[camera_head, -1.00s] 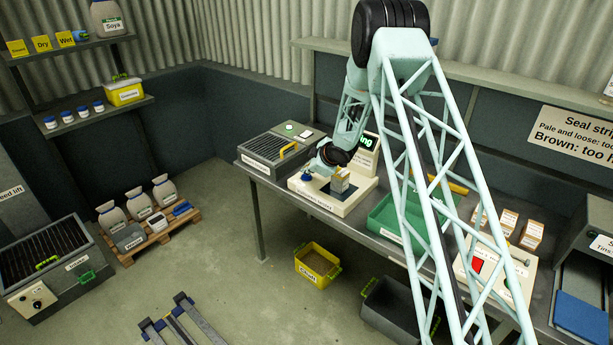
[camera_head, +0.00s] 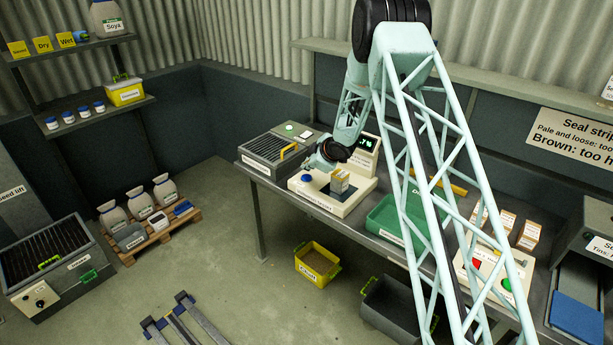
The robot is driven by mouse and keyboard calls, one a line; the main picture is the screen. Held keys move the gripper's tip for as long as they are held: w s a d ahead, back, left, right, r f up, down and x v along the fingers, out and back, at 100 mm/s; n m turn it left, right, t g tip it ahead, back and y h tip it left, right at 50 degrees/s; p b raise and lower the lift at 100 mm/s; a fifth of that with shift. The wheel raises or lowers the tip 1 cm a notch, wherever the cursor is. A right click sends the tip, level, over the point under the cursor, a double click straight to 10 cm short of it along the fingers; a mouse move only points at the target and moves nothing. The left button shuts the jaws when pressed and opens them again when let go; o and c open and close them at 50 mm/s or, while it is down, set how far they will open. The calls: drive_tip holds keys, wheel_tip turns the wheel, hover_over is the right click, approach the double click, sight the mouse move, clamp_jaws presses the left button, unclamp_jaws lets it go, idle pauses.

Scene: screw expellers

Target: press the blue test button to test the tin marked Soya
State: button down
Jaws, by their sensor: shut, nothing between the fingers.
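The cream tester (camera_head: 352,203) stands on the bench with a blue button (camera_head: 307,178) at its left front. A small tan tin (camera_head: 340,180) stands upright on the tester's dark pad; its marking is too small to read. The tester's display (camera_head: 367,143) is lit with small pale characters that I cannot read, partly beside my arm. My gripper (camera_head: 312,166) is shut and empty, just above and behind the blue button, apart from it as far as I can see. Its fingertips are small and hard to make out.
A grey ridged unit (camera_head: 270,152) stands left of the tester, and a green tray (camera_head: 381,223) stands to its right. My arm's lattice hides part of the bench.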

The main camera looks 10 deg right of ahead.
sight(307, 177)
drive_tip(key=shift+r+p, duration=1)
drive_tip(key=shift+r, duration=0.45)
